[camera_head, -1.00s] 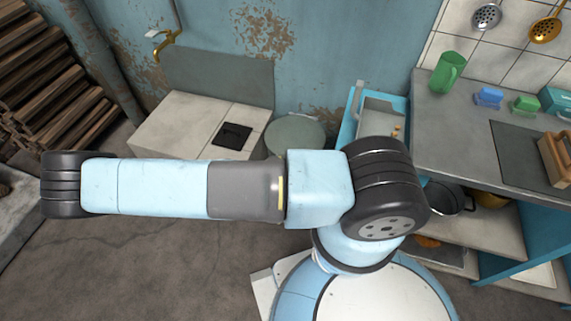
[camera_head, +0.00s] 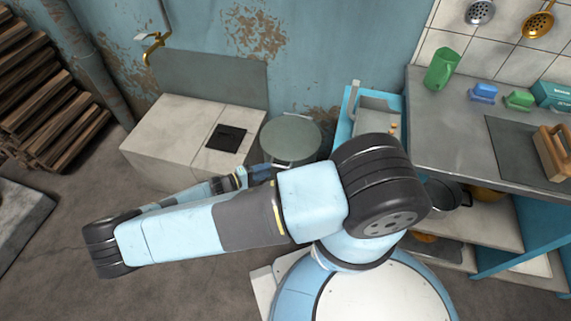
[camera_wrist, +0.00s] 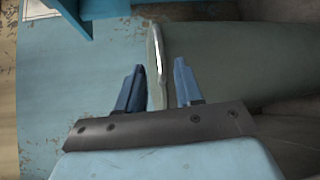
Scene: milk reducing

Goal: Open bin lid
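The bin is a round grey-green drum with a flat lid (camera_head: 291,136), standing beside the white block; the lid lies flat on it. A thin metal handle (camera_wrist: 158,50) shows in the wrist view at the edge of the grey-green bin (camera_wrist: 230,55). My gripper (camera_wrist: 159,68) is open, with its two blue fingers apart and the handle in line with the gap between them. I cannot tell whether the handle is between the fingers or beyond them. In the head view my gripper (camera_head: 268,172) is at the bin's near left side, partly hidden by my arm.
A white block (camera_head: 180,125) with a dark square plate stands left of the bin. A blue cabinet (camera_head: 352,125) and a grey counter (camera_head: 445,115) stand to its right. The blue wall is close behind.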

